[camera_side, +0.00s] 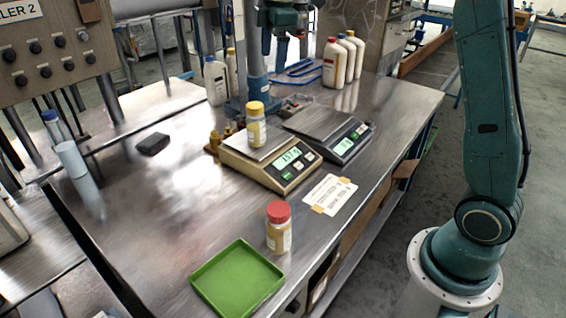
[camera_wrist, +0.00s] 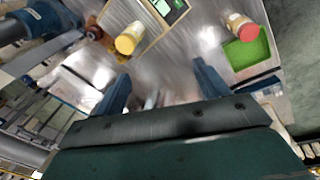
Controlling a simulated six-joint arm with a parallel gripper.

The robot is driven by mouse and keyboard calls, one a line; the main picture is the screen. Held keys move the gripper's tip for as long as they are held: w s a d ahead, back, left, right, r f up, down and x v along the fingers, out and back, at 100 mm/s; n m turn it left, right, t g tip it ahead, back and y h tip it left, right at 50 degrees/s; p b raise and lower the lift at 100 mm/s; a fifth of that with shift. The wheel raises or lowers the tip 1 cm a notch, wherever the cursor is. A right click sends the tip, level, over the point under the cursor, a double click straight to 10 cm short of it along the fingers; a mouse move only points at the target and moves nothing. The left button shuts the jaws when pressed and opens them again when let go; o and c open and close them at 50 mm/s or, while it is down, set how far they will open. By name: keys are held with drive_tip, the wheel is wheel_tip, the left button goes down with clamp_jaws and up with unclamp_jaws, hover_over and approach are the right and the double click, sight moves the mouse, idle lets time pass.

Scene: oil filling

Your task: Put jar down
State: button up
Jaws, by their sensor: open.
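A jar with a yellow lid (camera_side: 256,126) stands upright on the pan of the left scale (camera_side: 268,168), whose display is lit. A jar with a red lid (camera_side: 279,228) stands upright on the steel table just beyond the green tray (camera_side: 237,281), not in it. The wrist view shows the yellow-lidded jar (camera_wrist: 129,38) at upper left and the red-lidded jar (camera_wrist: 241,27) at upper right, overlapping the green tray (camera_wrist: 252,53) in that view. My gripper (camera_wrist: 160,72) is open, with nothing between its fingers and both jars apart from it.
A second scale (camera_side: 330,132) with an empty pan stands right of the first. A paper card (camera_side: 330,194) lies in front of it. White bottles (camera_side: 340,60) and a teal post (camera_side: 256,80) stand behind. A small dark block (camera_side: 153,144) lies left. The table's left-middle is mostly clear.

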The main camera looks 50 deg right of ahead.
drive_tip(key=s+a+r+m+t, duration=0.1)
drive_tip(key=s+a+m, duration=0.15)
drive_tip(key=s, duration=0.55)
drive_tip(key=s+a+r+m+t, duration=0.1)
drive_tip(key=s+m, duration=0.3)
drive_tip(key=s, duration=0.5)
drive_tip(key=s+a+f+m+t, duration=0.1)
drive_tip(key=s+f+m, duration=0.1)
drive_tip(key=s, duration=0.5)
drive_tip(key=s+a+f+m, duration=0.1)
drive_tip(key=s+f+m, duration=0.2)
drive_tip(key=s+f, duration=0.2)
drive_tip(key=shift+s+t, duration=0.4)
drive_tip(key=shift+s, duration=0.6)
drive_tip(key=shift+o, duration=0.5)
drive_tip(key=shift+w, duration=0.2)
